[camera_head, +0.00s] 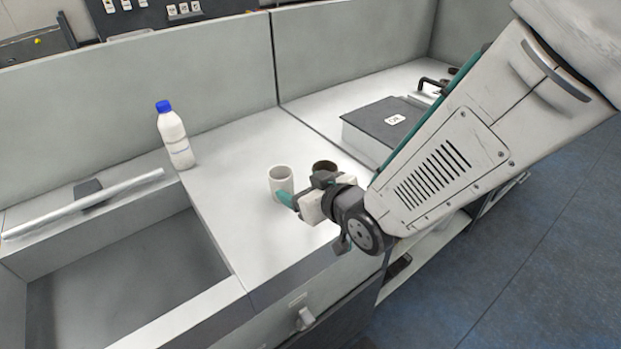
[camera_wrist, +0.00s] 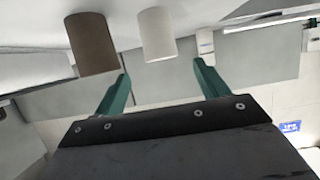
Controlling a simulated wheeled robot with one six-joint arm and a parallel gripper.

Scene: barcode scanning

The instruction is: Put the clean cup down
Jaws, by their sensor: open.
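A white cup (camera_head: 281,180) stands upright on the counter and shows in the wrist view (camera_wrist: 157,34) ahead of my finger gap. A brown cup (camera_head: 325,166) stands behind it to the right, partly hidden by my gripper; in the wrist view it is left of the white cup (camera_wrist: 92,45). My gripper (camera_head: 289,198) is low at the white cup's near right side. Its green fingers are spread with nothing between them in the wrist view (camera_wrist: 161,72). I cannot tell whether a finger touches the white cup.
A white bottle with a blue cap (camera_head: 174,136) stands at the back left. A sunken sink (camera_head: 130,275) lies left of the counter (camera_head: 225,165). A dark-topped box (camera_head: 385,122) is behind to the right. The counter between bottle and white cup is clear.

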